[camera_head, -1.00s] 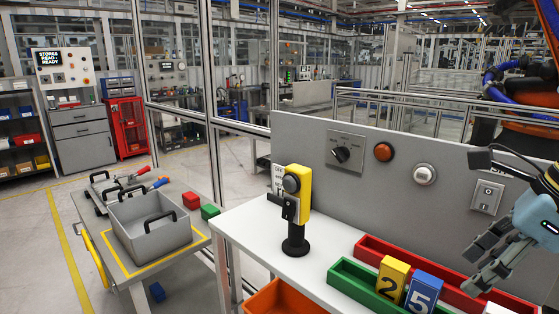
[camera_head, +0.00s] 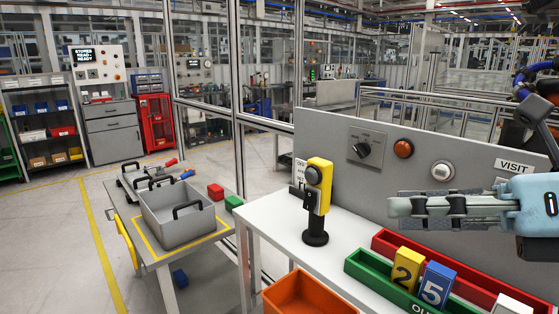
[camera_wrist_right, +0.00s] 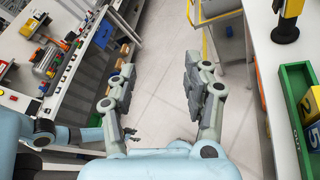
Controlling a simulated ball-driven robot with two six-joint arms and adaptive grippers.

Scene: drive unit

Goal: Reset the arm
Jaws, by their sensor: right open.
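My right gripper (camera_head: 396,207) reaches in from the right edge in the head view, in front of the grey panel (camera_head: 340,122). It lies level, with its fingers pointing left, above the bench and its bins. The right wrist view shows the same gripper (camera_wrist_right: 160,64) with its two fingers wide apart and nothing between them, over bare floor.
A yellow switch unit (camera_head: 318,185) stands upright on the white bench (camera_head: 272,212). A green bin (camera_head: 366,270) holds blocks marked 2 and 5. A red bin (camera_head: 392,241) lies behind it. A grey crate (camera_head: 178,231) sits on a side table at left.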

